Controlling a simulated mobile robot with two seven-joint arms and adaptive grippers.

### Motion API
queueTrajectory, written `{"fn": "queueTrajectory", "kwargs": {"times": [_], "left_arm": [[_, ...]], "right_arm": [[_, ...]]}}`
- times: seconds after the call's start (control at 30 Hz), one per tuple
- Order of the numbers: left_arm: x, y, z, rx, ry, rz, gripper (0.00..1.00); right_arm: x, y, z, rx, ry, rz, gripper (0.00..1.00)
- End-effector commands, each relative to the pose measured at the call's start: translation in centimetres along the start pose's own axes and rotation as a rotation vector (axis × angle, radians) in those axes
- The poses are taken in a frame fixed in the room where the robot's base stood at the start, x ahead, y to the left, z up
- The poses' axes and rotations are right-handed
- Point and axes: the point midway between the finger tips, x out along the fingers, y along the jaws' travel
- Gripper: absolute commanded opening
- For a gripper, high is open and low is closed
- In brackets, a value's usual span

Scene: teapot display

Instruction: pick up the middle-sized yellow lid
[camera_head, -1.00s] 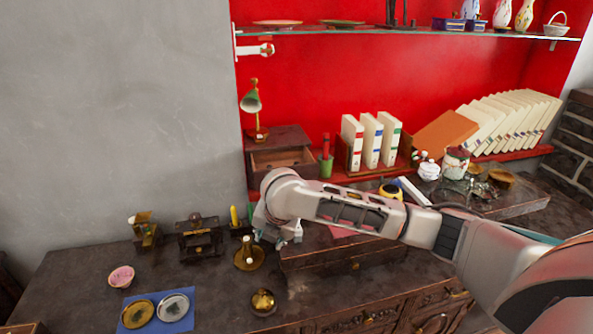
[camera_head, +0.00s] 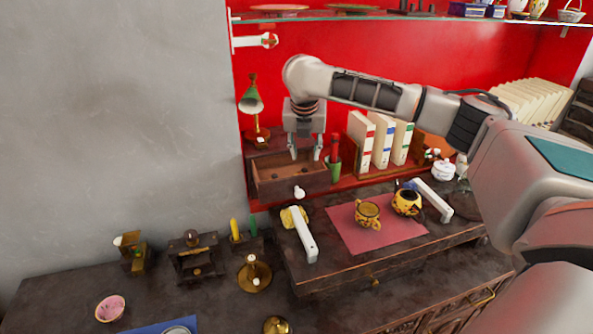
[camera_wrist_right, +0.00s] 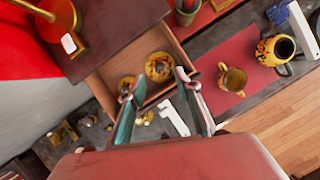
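Two yellow patterned lids lie in the open drawer: a larger one (camera_wrist_right: 159,66) and a smaller one (camera_wrist_right: 126,84), both in the right wrist view. A third yellow piece (camera_head: 290,217), perhaps a lid, lies on the low chest beside a white handle; which is middle-sized I cannot tell for sure. My right gripper (camera_head: 306,156) is open and empty, pointing down above the drawer (camera_head: 309,184). In the wrist view its fingertips (camera_wrist_right: 160,79) stand apart around the line of sight to the lids. The drawer's front hides its inside in the head view. My left gripper is not in view.
A green lamp (camera_head: 251,98) stands on the drawer box, left of my gripper. White books (camera_head: 381,140) stand to the right. A glass shelf (camera_head: 400,18) runs overhead.

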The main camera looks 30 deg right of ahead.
Motion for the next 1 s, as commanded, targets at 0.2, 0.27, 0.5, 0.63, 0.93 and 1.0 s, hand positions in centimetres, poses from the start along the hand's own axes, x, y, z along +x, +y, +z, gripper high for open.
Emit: {"fn": "queueTrajectory", "kwargs": {"times": [0.2,0.27,0.5,0.63,0.93,1.0], "left_arm": [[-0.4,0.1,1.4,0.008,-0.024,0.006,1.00],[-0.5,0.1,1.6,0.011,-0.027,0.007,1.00],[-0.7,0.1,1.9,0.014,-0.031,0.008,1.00],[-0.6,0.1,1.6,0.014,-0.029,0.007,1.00],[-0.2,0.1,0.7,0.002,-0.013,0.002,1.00],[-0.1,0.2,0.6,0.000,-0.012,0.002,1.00]], "right_arm": [[2.2,0.0,-0.1,0.000,0.002,-0.002,0.33],[2.7,0.1,-0.1,0.001,0.002,-0.001,0.33],[6.0,0.3,0.0,0.002,0.003,-0.002,0.33],[7.2,0.4,0.0,0.001,0.001,-0.002,0.33],[7.6,0.4,0.0,0.001,0.000,0.000,0.31],[7.6,0.4,0.0,0.001,0.000,0.000,0.12]]}}
